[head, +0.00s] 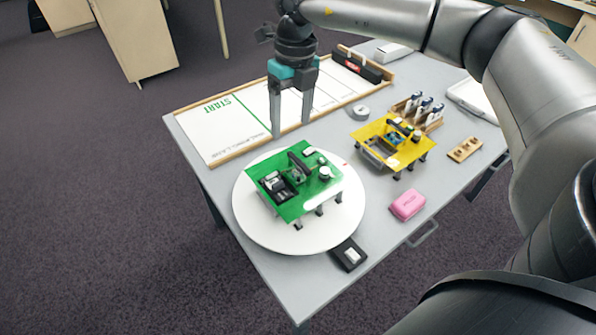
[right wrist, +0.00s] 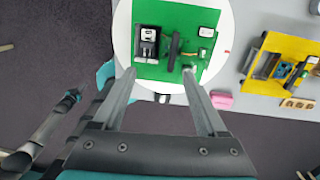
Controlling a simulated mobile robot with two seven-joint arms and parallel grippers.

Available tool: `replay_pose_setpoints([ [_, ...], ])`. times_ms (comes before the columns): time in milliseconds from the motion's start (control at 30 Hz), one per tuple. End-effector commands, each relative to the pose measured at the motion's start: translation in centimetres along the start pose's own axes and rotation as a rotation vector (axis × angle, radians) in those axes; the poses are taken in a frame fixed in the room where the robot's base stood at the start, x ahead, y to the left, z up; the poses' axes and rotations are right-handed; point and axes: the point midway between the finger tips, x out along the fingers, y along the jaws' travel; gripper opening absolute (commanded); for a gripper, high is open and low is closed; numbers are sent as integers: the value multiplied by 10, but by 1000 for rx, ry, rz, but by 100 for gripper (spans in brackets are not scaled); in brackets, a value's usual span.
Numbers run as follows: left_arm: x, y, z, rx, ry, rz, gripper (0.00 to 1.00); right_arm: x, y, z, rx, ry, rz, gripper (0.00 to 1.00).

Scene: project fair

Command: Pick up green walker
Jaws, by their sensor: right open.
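The green walker (head: 295,182) is a flat green board on short legs with black and grey parts and a dark upright handle on top. It stands on a round white disc (head: 258,228) on the table. It also shows in the right wrist view (right wrist: 205,20), just beyond my fingertips. My right gripper (head: 291,128) is open and empty, pointing down above and behind the walker in the head view. My left gripper does not show in the head view.
A yellow walker (head: 408,157) stands to the right, near a pink box (head: 407,205) and a wooden rack (head: 432,122). A small black item (head: 348,255) lies by the disc. A framed START board (head: 212,128) runs along the back. The table's near-left edge is close to the disc.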

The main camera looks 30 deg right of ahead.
Motion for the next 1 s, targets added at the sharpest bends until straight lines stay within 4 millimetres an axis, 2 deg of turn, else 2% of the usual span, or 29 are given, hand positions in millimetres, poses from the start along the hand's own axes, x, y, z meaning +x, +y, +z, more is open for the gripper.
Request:
replay_pose_setpoints([
  [33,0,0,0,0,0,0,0,-4,-10,-2,16,8,-30,75],
  [167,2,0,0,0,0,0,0,2,-22,-5,33,23,-65,75],
  [500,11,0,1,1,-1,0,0,71,-25,-7,30,24,-63,75],
  [600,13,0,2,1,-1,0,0,85,-26,-6,30,23,-62,75],
  [833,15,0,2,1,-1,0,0,100,-25,-6,28,21,-61,75],
  [1000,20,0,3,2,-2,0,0,127,-25,-6,28,23,-62,75],
])
